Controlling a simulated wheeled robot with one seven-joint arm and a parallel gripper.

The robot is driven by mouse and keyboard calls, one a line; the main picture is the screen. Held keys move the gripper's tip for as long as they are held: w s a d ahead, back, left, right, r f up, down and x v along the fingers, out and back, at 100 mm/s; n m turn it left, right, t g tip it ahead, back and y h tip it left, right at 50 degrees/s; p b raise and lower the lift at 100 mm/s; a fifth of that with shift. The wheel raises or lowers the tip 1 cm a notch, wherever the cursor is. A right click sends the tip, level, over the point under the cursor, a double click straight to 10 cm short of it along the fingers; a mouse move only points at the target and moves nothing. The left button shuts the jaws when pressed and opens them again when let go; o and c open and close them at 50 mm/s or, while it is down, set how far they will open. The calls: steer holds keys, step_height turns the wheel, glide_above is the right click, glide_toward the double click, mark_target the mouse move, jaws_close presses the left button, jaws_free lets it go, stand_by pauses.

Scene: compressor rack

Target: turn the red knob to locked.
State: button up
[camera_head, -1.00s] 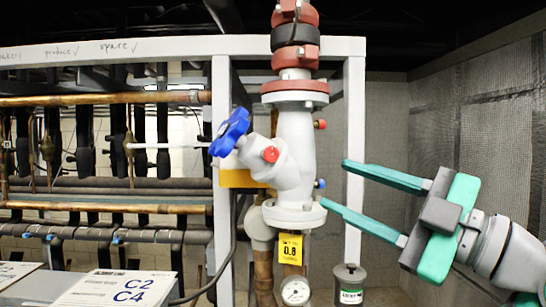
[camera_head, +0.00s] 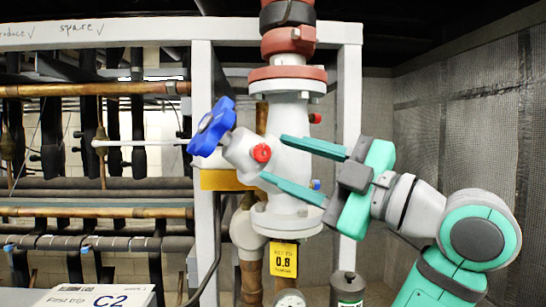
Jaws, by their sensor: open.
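A red knob (camera_head: 261,152) sits on the front of the grey valve body (camera_head: 290,110). A second, smaller red fitting (camera_head: 315,118) is on the valve's right side. My gripper (camera_head: 273,157) comes in from the right with its two green fingers open. One fingertip shows just above and right of the red knob, the other just below it. The fingers overlap the valve body in the picture. I cannot tell their depth or whether they touch it. The knob's face is visible, but I see no readable mark of its position.
A blue handwheel (camera_head: 212,127) juts from the valve left of the red knob. White frame posts (camera_head: 348,95) flank the valve. A yellow tag (camera_head: 284,259) hangs below. Open room lies at right, before the mesh wall.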

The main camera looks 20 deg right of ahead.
mark_target(264, 155)
steer(key=shift+x, duration=1.6)
steer(key=shift+a, duration=0.1)
steer(key=c, duration=1.1)
steer(key=shift+o, duration=0.2)
steer(key=shift+a+f+m+t+h, duration=0.1)
steer(key=shift+m+t+h, duration=0.3)
steer(key=shift+m, duration=1.05)
steer(key=shift+f+m+t+h, duration=0.1)
steer(key=shift+m+t, duration=0.6)
steer(key=shift+m, duration=0.75)
steer(key=shift+s, duration=0.1)
steer(key=o, duration=1.1)
steer(key=shift+c, duration=0.2)
steer(key=v, duration=1)
steer(key=shift+s, duration=0.4)
